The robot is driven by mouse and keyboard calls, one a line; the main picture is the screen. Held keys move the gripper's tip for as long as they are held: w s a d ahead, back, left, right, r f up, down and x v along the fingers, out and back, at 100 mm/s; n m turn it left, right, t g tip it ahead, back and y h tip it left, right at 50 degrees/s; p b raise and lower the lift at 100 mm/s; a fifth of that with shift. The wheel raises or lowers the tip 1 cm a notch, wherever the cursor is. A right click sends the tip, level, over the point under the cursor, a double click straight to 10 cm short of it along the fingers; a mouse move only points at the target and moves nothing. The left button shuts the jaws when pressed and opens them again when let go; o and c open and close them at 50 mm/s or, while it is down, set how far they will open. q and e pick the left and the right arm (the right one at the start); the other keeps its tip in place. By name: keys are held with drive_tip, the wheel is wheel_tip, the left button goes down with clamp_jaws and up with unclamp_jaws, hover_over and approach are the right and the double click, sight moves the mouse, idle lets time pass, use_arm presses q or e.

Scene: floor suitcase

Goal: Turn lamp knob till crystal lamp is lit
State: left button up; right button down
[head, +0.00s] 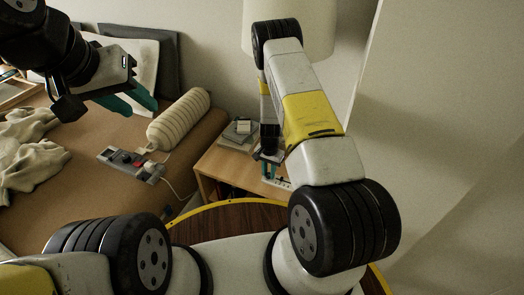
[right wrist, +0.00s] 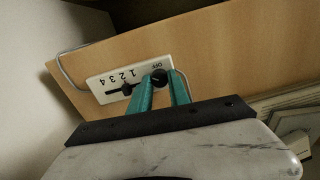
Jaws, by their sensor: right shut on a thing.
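A white lamp panel (right wrist: 112,83) marked OFF, 1, 2, 3 and 4 lies on the wooden nightstand top (right wrist: 215,50) in the right wrist view. In the head view my right gripper (head: 269,170) is over the nightstand, partly hidden by my arm. A pale lampshade (head: 315,25) shows at the top, behind my arm; I cannot tell whether it is lit. My left gripper (head: 137,106) is open and empty above the bed.
A small stack (head: 238,132) sits on the nightstand. A wall stands close on the right.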

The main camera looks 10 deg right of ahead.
sight(268, 174)
drive_tip(key=n, duration=0.3)
drive_tip(key=shift+n, duration=0.3)
drive_tip(key=shift+w+n, duration=0.1)
drive_tip(key=shift+n, duration=1.7)
drive_tip(key=c, duration=1.2)
unclamp_jaws()
drive_tip(key=shift+c, duration=0.2)
drive_tip(key=shift+r, duration=0.1)
wheel_tip(268, 174, up, 8)
drive_tip(key=shift+f, duration=0.15)
